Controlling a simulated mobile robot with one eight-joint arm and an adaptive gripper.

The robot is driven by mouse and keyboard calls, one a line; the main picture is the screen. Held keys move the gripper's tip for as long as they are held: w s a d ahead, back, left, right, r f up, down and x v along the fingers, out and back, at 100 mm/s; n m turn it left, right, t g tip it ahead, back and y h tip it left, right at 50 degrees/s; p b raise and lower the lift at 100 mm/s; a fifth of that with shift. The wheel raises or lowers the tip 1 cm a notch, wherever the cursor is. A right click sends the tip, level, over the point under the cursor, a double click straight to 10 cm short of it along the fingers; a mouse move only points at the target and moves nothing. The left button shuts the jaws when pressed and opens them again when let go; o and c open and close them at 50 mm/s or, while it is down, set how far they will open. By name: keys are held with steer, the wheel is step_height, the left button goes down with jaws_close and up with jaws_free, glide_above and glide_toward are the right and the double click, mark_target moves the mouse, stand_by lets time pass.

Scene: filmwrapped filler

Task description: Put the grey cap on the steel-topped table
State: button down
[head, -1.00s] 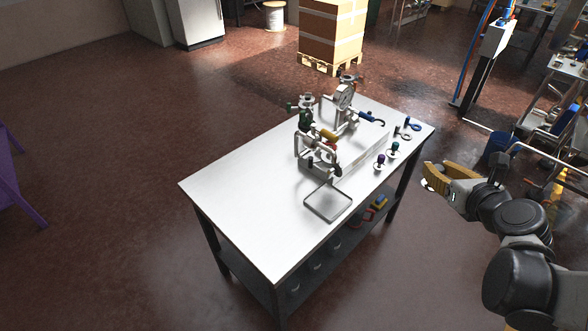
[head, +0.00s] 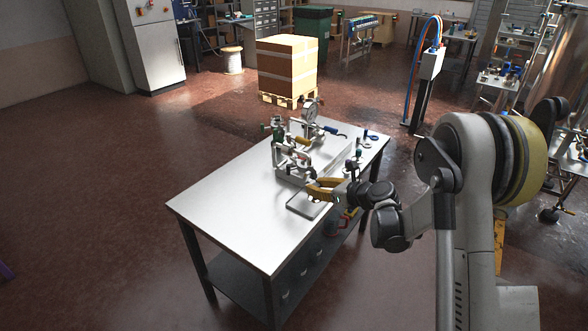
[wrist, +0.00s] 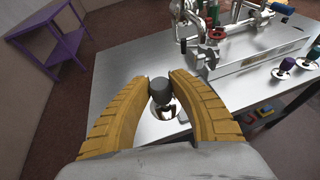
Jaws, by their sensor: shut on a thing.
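The grey cap (wrist: 160,87) shows in the wrist view between my fingertips, a dark grey knob with a pale, shiny round disc under it. My gripper (wrist: 160,84) is shut on it with its yellow ribbed fingers. In the head view my gripper (head: 318,189) is over the right part of the steel-topped table (head: 235,220), by a shallow square tray (head: 297,209). The cap is hard to make out in the head view. I cannot tell whether its disc touches anything below.
Purple (wrist: 286,65) and teal (wrist: 314,54) caps stand to the right in the wrist view. The table's near left is bare. A boxed pallet (head: 287,70) stands behind.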

steer(key=shift+n+y, duration=0.3)
steer(key=a+f, duration=0.1)
steer(key=w+a+f, duration=0.1)
steer(key=f, duration=0.1)
steer(key=shift+w+f, duration=0.1)
steer(key=a+f+b, duration=0.1)
steer(key=a+f, duration=0.1)
steer(key=a, duration=0.1)
steer(key=a+f+b, duration=0.2)
steer(key=a, duration=0.2)
steer(key=s+a+f+b, duration=0.1)
steer(key=a+f+b, duration=0.1)
steer(key=a, duration=0.2)
steer(key=shift+f, duration=0.25)
step_height(320, 180, down, 4)
steer(key=shift+f+b, duration=0.1)
steer(key=shift+b, duration=1)
steer(key=c, duration=1.2)
jaws_free()
